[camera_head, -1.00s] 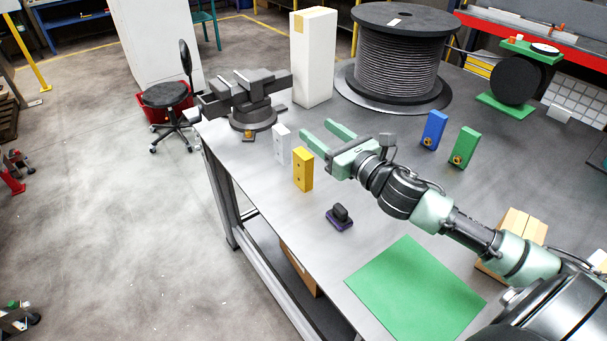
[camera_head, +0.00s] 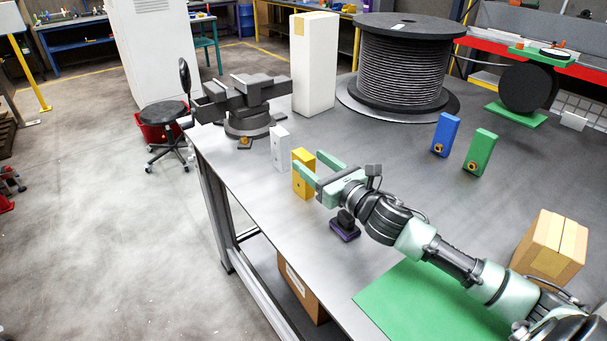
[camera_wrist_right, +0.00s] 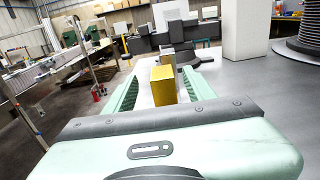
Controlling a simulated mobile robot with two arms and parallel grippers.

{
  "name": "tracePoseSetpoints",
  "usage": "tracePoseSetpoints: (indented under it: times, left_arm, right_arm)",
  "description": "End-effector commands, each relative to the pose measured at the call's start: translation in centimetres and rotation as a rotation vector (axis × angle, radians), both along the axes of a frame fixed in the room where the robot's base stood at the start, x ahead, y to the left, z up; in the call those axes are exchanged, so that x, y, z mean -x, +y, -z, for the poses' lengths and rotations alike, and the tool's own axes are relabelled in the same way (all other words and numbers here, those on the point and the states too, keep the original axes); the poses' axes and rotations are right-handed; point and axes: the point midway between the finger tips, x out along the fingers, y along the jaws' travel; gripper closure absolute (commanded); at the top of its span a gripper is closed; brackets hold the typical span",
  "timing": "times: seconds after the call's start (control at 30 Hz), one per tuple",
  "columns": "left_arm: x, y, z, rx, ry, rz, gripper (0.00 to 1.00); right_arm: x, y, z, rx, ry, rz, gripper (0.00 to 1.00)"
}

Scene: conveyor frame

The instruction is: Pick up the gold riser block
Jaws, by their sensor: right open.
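The gold riser block (camera_head: 303,190) stands upright on the grey workbench, near its left edge. My right gripper (camera_head: 308,160) is low over the bench, with its open fingers pointing at the block; one finger partly covers the block in the head view. In the right wrist view the gold block (camera_wrist_right: 163,84) stands between the two green fingers of the right gripper (camera_wrist_right: 161,88), with gaps visible at its sides. Its lower part is hidden by the gripper body. My left gripper is not in view.
A white block (camera_head: 280,149) stands just behind the gold one, with a vise (camera_head: 246,105) beyond. A purple-based dark object (camera_head: 345,227) sits close under my right arm. Blue (camera_head: 445,134) and green (camera_head: 480,152) blocks stand to the right. A cable spool (camera_head: 405,65) stands at the back.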

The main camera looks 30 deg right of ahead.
Motion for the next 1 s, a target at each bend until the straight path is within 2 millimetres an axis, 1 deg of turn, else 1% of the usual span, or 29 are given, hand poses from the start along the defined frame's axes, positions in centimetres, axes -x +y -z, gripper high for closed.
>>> tracePoseSetpoints:
  times: [0.03, 0.1, 0.2, 0.27, 0.37, 0.57, 0.67, 0.7, 0.77, 0.8, 1.0]
  left_arm:
    - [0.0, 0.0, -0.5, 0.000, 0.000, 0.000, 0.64]
    - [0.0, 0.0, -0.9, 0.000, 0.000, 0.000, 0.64]
    - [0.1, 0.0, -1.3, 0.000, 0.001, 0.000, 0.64]
    - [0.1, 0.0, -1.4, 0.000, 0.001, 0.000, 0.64]
    - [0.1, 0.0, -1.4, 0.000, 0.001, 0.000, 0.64]
    - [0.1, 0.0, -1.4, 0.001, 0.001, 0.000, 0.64]
    - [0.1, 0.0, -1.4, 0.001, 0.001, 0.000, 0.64]
    - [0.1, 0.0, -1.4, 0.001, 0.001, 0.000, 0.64]
    - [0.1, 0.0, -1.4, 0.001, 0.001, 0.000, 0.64]
    - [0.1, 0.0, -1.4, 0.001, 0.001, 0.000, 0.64]
    - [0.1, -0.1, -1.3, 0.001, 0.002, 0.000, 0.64]
  right_arm:
    - [-0.8, 0.0, -0.2, -0.005, -0.001, 0.002, 0.45]
    - [-1.9, 0.0, 0.1, -0.005, -0.001, 0.002, 0.45]
    - [-3.3, 0.2, 0.2, -0.003, -0.002, 0.001, 0.45]
    - [-3.9, 0.2, 0.3, -0.003, -0.002, 0.001, 0.45]
    - [-4.4, 0.3, 0.4, -0.001, 0.000, 0.000, 0.45]
    - [-4.4, 0.4, 0.5, 0.000, 0.000, -0.001, 0.45]
    - [-4.4, 0.4, 0.5, 0.000, 0.000, -0.001, 0.71]
    - [-4.4, 0.4, 0.5, 0.000, 0.000, -0.001, 0.82]
    - [-4.4, 0.4, 0.5, 0.000, 0.000, -0.001, 0.98]
    - [-4.4, 0.3, 0.5, 0.000, 0.000, -0.001, 1.00]
    - [-4.4, 0.3, 0.5, 0.000, 0.000, -0.001, 1.00]
